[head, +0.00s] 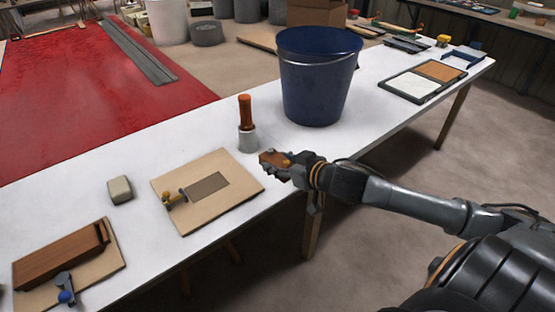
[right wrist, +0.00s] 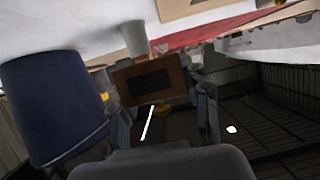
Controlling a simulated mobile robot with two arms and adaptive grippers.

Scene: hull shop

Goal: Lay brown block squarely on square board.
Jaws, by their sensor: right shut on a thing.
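The brown block (head: 272,158) is held in my right gripper (head: 280,165), off the right side of the square board. In the right wrist view the block (right wrist: 173,75) shows a dark rectangle on its face, with the fingers of my right gripper (right wrist: 165,100) on both sides of it. The square board (head: 225,165) is pale wood and lies flat on the white table. It bears a dark grey rectangle (head: 208,185) and a small brass-coloured fitting (head: 170,198) at the rectangle's left end. The block is apart from the board. My left gripper is not in view.
An orange-handled tool stands in a grey cup (head: 248,139) just behind the board, near my right gripper. A large blue bucket (head: 316,85) stands farther back. A pale block (head: 119,190) and a long brown piece (head: 62,255) on another board lie left.

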